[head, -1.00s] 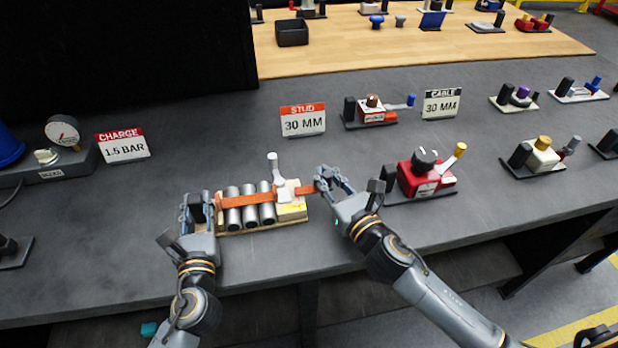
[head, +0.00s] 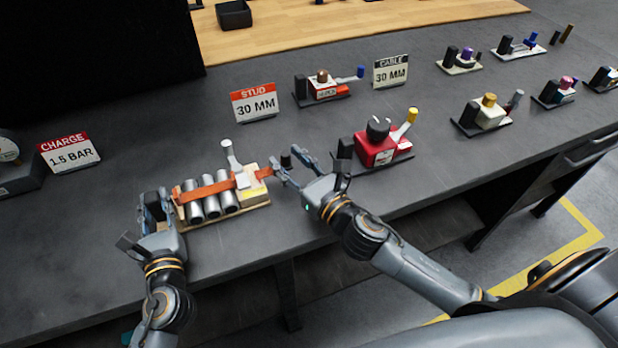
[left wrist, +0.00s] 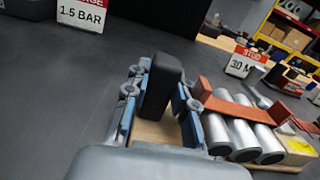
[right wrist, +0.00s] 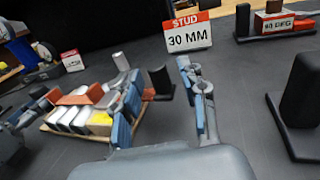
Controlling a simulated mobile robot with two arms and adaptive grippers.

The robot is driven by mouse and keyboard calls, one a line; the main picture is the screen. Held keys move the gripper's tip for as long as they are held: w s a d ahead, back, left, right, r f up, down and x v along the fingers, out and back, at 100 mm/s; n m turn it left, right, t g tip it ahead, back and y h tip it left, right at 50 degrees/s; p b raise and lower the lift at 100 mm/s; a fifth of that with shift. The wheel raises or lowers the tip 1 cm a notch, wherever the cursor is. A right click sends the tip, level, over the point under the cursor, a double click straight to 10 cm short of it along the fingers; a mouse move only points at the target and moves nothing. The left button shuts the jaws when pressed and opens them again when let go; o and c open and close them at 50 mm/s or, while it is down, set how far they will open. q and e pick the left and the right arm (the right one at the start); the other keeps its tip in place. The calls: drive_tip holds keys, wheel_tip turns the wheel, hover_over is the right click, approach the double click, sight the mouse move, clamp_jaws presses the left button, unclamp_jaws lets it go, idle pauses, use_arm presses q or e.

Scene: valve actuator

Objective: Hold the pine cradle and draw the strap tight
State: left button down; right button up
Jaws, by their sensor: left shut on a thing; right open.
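The pine cradle (head: 257,203) lies on the dark bench with several steel cylinders (head: 212,200) across it. The orange strap (head: 206,188) runs over them to a buckle with a raised pale lever (head: 232,156); its free end (head: 264,172) sticks out right. My left gripper (head: 157,205) is shut on the black post (left wrist: 163,85) at the cradle's left end. My right gripper (head: 295,168) is open beside the strap's free end. In the right wrist view a black upright piece (right wrist: 160,82) shows between its fingers, by the strap's end; whether they touch is unclear.
A red device with a yellow-tipped lever (head: 378,148) stands close to the right of my right gripper. The STUD 30 MM sign (head: 254,103) and CHARGE sign (head: 69,152) stand behind.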

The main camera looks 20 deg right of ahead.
use_arm(q)
drive_tip(key=shift+r, duration=0.15)
use_arm(e)
drive_tip(key=v, duration=1)
use_arm(q)
drive_tip(key=c, duration=1)
unclamp_jaws()
drive_tip(key=shift+s, duration=0.1)
